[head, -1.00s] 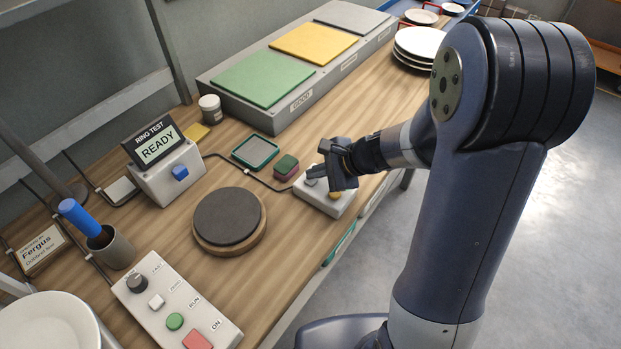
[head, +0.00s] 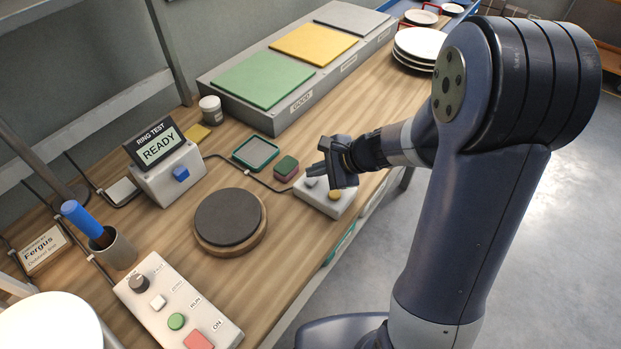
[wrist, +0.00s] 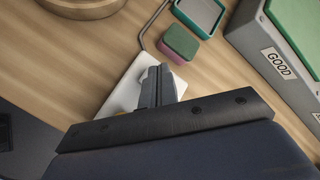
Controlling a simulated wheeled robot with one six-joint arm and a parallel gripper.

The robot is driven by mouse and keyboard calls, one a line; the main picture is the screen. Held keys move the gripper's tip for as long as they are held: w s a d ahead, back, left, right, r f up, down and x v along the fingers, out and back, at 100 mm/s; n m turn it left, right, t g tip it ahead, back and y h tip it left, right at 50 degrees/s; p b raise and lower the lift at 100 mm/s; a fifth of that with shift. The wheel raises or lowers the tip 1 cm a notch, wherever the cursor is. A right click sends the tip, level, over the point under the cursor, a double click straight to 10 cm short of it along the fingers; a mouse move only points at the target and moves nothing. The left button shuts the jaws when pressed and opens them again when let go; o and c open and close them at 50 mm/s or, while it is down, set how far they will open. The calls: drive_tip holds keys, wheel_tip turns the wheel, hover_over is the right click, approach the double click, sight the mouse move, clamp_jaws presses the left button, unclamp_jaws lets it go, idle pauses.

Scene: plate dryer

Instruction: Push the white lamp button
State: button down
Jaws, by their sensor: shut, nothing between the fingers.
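The white button box (head: 328,206) stands at the front edge of the bench. It carries a pale button (head: 310,182) on its left and a yellow button (head: 335,193) on its right. My gripper (head: 314,170) is shut and empty, its fingertips just above the pale button. I cannot tell whether they touch it. In the wrist view, the shut fingers (wrist: 158,84) reach over the white box (wrist: 124,90) and hide much of its top, with only a little of a pale button visible beside the tips.
A green and pink sponge (head: 286,168) lies just left of the box, with a green-rimmed tray (head: 256,152) behind. A round turntable (head: 229,218) and a control panel (head: 176,306) with its own white button stand to the left. Bare bench lies between.

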sight(316, 181)
drive_tip(key=shift+r+p, duration=2.15)
drive_tip(key=shift+r, duration=0.8)
drive_tip(key=c, duration=2.2)
unclamp_jaws()
